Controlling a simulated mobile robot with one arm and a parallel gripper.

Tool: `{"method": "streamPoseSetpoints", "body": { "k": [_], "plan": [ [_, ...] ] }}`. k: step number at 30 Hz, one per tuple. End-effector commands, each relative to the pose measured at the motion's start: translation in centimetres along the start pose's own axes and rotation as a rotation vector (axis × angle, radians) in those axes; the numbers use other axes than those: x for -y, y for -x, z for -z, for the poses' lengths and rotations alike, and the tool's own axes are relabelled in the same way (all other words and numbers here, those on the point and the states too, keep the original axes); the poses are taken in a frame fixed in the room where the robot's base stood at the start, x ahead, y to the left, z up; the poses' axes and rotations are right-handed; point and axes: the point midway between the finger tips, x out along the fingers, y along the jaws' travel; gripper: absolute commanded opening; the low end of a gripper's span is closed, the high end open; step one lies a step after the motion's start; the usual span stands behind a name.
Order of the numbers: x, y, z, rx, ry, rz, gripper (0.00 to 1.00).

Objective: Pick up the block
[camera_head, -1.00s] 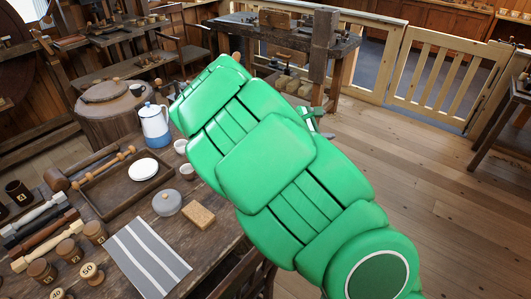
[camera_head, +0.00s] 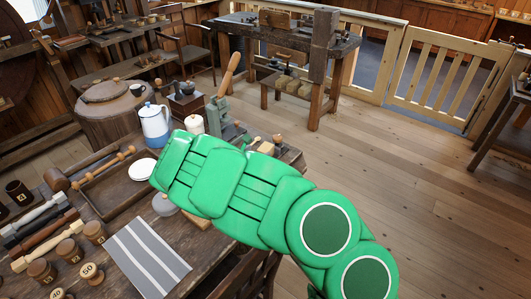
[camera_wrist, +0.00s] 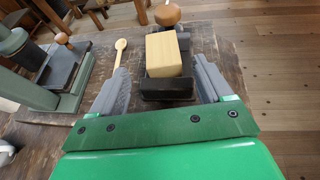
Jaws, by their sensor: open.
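In the wrist view a pale wooden block (camera_wrist: 163,55) stands between the fingers of my gripper (camera_wrist: 158,66), towards their tips. The fingers are open, with a gap on each side of the block. A low black piece (camera_wrist: 167,88) lies on the near side of the block; I cannot tell whether the block rests on it. In the head view what looks like the same block (camera_head: 266,148) shows at the table's right end, just beyond my green arm.
A green press (camera_head: 217,113) with a wooden handle, a wooden spoon (camera_wrist: 120,47) and a round-knobbed tool (camera_wrist: 167,15) stand close by. A blue-and-white pot (camera_head: 156,126), a white plate (camera_head: 142,168) and a striped cloth (camera_head: 147,257) lie along the table (camera_head: 215,265). Open floor is to the right.

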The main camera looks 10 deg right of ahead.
Motion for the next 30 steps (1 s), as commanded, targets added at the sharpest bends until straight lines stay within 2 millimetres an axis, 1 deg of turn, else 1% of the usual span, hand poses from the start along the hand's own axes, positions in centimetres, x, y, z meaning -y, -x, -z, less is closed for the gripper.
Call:
{"method": "streamPoseSetpoints", "body": {
  "k": [3, 11, 18, 21, 25, 30],
  "plan": [
    [0.1, -1.1, -0.1, 0.000, -0.003, 0.002, 0.79],
    [0.1, -2.6, -0.3, 0.002, -0.005, 0.001, 0.79],
    [0.5, -5.7, -0.5, -0.001, -0.004, 0.005, 0.79],
    [0.5, -6.5, -0.4, -0.001, -0.004, 0.003, 0.79],
    [0.4, -7.0, -0.6, 0.000, -0.004, 0.002, 0.79],
    [0.4, -7.0, -0.6, 0.001, -0.004, 0.001, 0.79]
  ]
}}
